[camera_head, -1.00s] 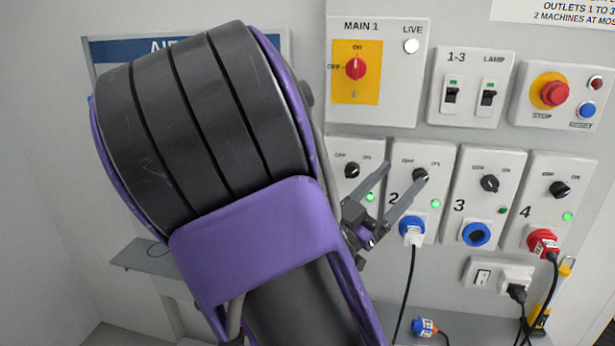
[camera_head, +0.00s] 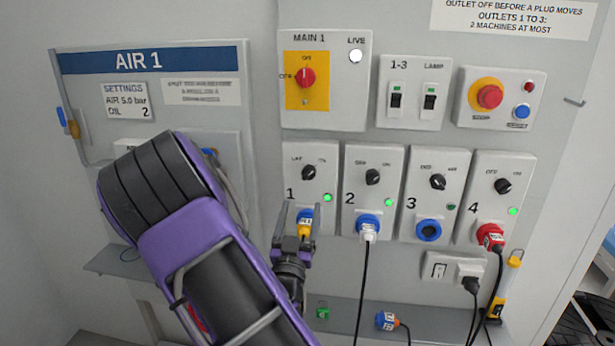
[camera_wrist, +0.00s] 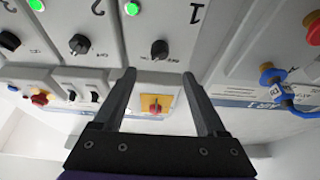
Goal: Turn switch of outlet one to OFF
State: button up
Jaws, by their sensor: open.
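Outlet one (camera_head: 290,217) is the leftmost of the numbered boxes on the wall panel. Its black rotary switch (camera_head: 308,172) seems to point up and right, toward the ON side, and its green lamp (camera_head: 327,197) is lit. My gripper (camera_head: 299,208) is open and empty, in front of the plug and below the switch. In the wrist view, which is upside down, outlet one's switch (camera_wrist: 160,48) shows just beyond and between the fingertips (camera_wrist: 158,74), apart from them.
Outlet two (camera_head: 373,177), with a white plug and cable, stands close to the right; its lamp is lit. Outlet three (camera_head: 437,182) has an empty socket and a dark lamp. Outlet four (camera_head: 503,186) holds a red plug. The main switch (camera_head: 305,77) is above. A shelf (camera_head: 345,312) lies below.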

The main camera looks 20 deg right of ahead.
aim_at(307, 177)
jog(key=p+x, duration=0.1)
jog(key=x, duration=0.9)
jog(key=shift+s, duration=0.1)
grip_shut()
